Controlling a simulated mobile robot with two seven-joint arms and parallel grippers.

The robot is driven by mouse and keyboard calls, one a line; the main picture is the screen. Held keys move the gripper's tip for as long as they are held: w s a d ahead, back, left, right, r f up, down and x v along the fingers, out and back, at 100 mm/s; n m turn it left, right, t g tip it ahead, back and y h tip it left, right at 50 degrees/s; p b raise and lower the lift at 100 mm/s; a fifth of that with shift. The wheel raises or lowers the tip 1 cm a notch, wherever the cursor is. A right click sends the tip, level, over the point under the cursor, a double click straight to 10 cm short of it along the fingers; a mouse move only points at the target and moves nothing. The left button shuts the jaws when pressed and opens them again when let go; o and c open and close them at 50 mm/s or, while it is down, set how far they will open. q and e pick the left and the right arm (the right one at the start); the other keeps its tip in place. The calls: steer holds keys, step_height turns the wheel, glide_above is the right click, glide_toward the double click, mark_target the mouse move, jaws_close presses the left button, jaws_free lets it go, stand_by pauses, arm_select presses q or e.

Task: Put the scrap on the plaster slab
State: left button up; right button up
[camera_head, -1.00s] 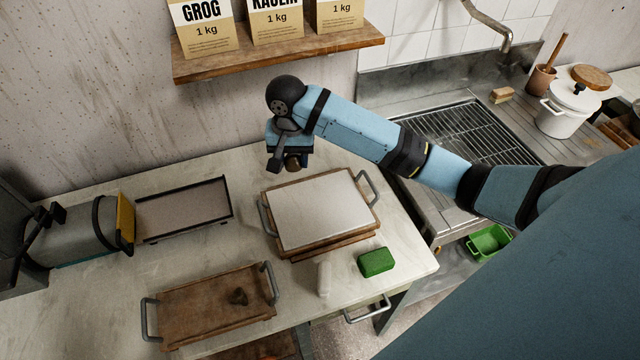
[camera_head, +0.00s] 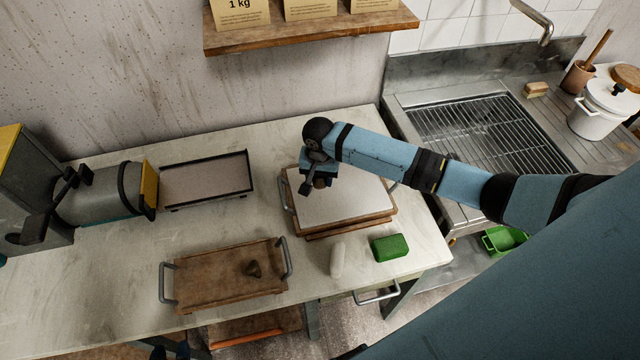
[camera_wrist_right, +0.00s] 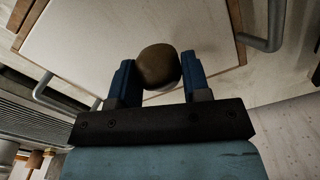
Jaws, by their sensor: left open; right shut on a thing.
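The plaster slab (camera_head: 345,208) is a pale flat slab on a wooden board with metal handles; it also fills much of the right wrist view (camera_wrist_right: 95,45). My right gripper (camera_head: 318,182) is over the slab's left part, shut on a rounded brown scrap (camera_wrist_right: 158,66). The scrap appears above the slab; whether it touches is unclear. Another small dark brown lump (camera_head: 253,268) lies on a brown wooden board (camera_head: 210,280) with handles at the front. My left gripper (camera_head: 170,351) shows only as dark blue fingertips at the bottom edge, open and apart.
A green sponge (camera_head: 390,247) and a whitish oblong piece (camera_head: 337,260) lie in front of the slab. A dark-rimmed tray (camera_head: 205,180) and a grey roller machine (camera_head: 100,190) stand at left. A wooden shelf (camera_head: 310,35) hangs above. A sink rack (camera_head: 490,130) is at right.

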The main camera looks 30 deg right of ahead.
mark_target(320, 191)
steer(key=shift+f, duration=1.85)
steer(key=shift+f, duration=0.15)
steer(key=o, duration=0.9)
steer(key=shift+o, duration=0.2)
step_height(320, 191, up, 12)
steer(key=shift+r, duration=0.2)
